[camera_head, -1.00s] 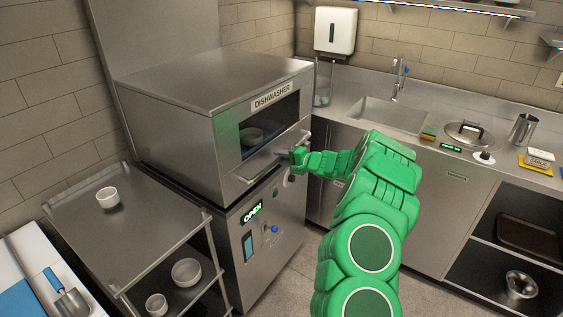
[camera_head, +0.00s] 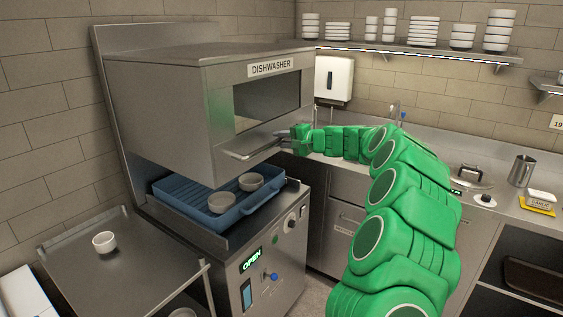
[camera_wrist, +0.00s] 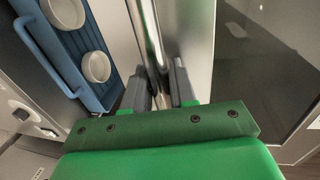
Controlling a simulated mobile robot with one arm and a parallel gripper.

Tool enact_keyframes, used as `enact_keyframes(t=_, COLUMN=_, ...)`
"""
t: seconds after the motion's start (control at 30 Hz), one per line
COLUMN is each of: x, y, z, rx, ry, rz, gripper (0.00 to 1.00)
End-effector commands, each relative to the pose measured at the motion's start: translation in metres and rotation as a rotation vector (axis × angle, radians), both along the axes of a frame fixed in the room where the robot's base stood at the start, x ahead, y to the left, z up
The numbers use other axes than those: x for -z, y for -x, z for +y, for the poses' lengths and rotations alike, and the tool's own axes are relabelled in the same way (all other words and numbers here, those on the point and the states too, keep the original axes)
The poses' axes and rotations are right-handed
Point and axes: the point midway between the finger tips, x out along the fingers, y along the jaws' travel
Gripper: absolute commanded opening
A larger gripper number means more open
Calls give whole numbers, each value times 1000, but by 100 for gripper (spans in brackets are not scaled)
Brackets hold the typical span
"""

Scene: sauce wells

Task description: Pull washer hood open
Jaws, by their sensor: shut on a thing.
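The washer hood (camera_head: 165,100) is a steel box with a dark window and a DISHWASHER label. It is raised clear of the machine base (camera_head: 285,250), whose display reads OPEN. My gripper (camera_head: 292,138) is shut on the hood's bar handle (camera_head: 250,148) at its right end. In the wrist view, the two fingers (camera_wrist: 163,88) stand on either side of the handle bar (camera_wrist: 147,40). Under the hood, a blue rack (camera_head: 235,215) holds two grey bowls (camera_head: 221,202), also seen in the wrist view (camera_wrist: 96,67).
A steel cart (camera_head: 75,245) with a white bowl (camera_head: 104,242) stands at the left front. A counter with a lid, a metal cup (camera_head: 522,170) and a sponge dish runs along the right. A shelf (camera_head: 420,48) of dishes hangs above.

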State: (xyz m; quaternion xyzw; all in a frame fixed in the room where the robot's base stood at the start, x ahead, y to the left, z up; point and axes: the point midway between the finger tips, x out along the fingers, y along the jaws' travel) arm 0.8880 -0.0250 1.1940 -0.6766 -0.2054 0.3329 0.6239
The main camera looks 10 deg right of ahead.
Motion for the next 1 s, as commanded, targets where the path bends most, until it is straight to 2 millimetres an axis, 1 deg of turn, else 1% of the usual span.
enact_keyframes(t=0.03, x=-11, y=0, z=1, rx=-2, ry=3, rz=-4, gripper=0)
enact_keyframes(t=0.1, x=-23, y=0, z=1, rx=-2, ry=2, rz=-3, gripper=0)
enact_keyframes(t=0.2, x=-36, y=0, z=0, rx=-1, ry=3, rz=-3, gripper=0)
enact_keyframes(t=0.3, x=-43, y=-1, z=0, rx=0, ry=3, rz=-2, gripper=0)
enact_keyframes(t=0.47, x=-48, y=-1, z=1, rx=0, ry=1, rz=1, gripper=0)
enact_keyframes(t=0.77, x=-48, y=-1, z=1, rx=0, ry=1, rz=1, gripper=0)
enact_keyframes(t=0.8, x=-47, y=-1, z=1, rx=0, ry=1, rz=1, gripper=30)
enact_keyframes(t=0.9, x=-47, y=-1, z=1, rx=0, ry=1, rz=1, gripper=45)
enact_keyframes(t=1.0, x=-47, y=-1, z=0, rx=0, ry=1, rz=1, gripper=45)
